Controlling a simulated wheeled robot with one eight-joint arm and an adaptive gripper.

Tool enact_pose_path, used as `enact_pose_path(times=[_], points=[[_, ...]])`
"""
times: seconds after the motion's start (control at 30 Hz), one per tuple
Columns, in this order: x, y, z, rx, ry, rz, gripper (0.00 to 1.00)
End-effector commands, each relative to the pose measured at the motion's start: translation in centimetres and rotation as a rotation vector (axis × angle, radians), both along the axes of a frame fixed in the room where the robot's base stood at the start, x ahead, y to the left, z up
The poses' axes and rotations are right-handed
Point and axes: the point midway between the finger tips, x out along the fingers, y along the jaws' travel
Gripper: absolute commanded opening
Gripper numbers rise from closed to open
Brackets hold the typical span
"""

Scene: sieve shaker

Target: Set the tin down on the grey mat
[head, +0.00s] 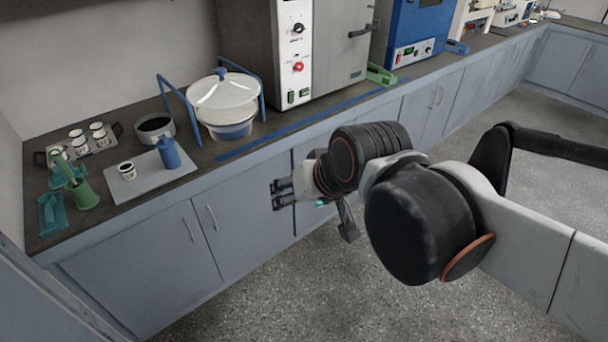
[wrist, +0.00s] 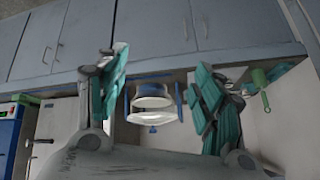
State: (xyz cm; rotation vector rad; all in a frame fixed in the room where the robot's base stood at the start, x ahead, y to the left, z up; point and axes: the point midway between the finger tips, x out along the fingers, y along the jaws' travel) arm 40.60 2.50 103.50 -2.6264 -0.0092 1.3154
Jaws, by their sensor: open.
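A small white tin (head: 127,170) with dark contents stands upright on the left part of the grey mat (head: 150,187), on the counter. A blue bottle (head: 168,153) stands on the same mat, to the right of the tin. My gripper (head: 315,208) is open and empty, in front of the cabinet doors, well to the right of the mat and apart from everything. In the wrist view its teal fingers are spread wide with nothing between them (wrist: 163,60). The tin cannot be made out in the wrist view.
A rack (head: 100,147) of several similar tins, a dark-filled round pan (head: 155,128), a green cup (head: 84,194) and a teal scoop (head: 51,214) surround the mat. The blue-framed sieve shaker (head: 227,100) stands right of it. The floor (head: 290,290) is clear.

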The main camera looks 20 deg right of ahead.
Motion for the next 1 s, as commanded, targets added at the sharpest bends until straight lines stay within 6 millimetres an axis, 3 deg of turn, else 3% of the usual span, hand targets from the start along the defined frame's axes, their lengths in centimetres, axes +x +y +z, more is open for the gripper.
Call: enact_pose_path(times=[0.1,0.23,1.0], points=[[-2.5,-1.5,-0.8,-0.108,0.010,0.050,0.62],[-3.8,-2.3,-1.2,-0.171,0.019,0.081,0.62],[-4.0,-2.5,-1.3,-0.185,0.021,0.088,0.62]])
